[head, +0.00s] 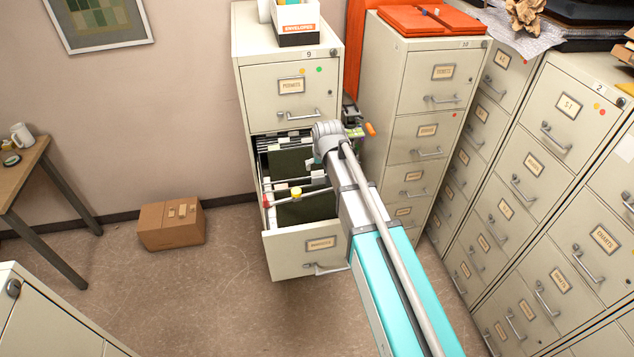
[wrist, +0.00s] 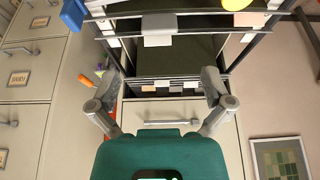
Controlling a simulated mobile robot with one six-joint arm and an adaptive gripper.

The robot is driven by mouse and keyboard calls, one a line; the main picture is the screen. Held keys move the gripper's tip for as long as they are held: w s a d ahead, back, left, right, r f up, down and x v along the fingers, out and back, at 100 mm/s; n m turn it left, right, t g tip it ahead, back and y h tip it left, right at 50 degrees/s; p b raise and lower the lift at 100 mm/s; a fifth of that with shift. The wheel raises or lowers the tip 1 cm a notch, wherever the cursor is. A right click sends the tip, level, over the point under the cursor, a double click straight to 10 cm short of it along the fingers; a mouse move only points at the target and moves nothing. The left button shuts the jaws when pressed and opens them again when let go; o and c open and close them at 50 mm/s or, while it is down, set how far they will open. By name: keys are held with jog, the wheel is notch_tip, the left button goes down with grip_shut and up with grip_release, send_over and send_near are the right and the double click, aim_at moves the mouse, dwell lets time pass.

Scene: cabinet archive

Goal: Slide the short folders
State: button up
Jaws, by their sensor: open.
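The open drawer (head: 300,257) of the cabinet numbered 9 holds dark green hanging folders in a rear group (head: 289,162) and a front group (head: 308,208). White tabs and metal rails run across it. The wrist view shows folder rails and pale tabs (wrist: 160,28), with a dark folder face (wrist: 170,50) behind them. My gripper (wrist: 162,80) is open, its two fingers spread on either side of the rail area, with nothing seen held between them. In the head view my arm's end covers the drawer's right side and hides the fingers. I cannot tell which folders are short.
A closed drawer (head: 290,90) is above the open one. An orange-handled item (head: 370,129) and other small things sit in the gap beside the cabinet. Closed cabinets (head: 440,90) stand close on the right. A cardboard box (head: 171,224) is on the floor at left, with clear floor around it.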

aim_at(319, 177)
jog(key=shift+b+x, duration=4.2)
jog(key=shift+x, duration=0.65)
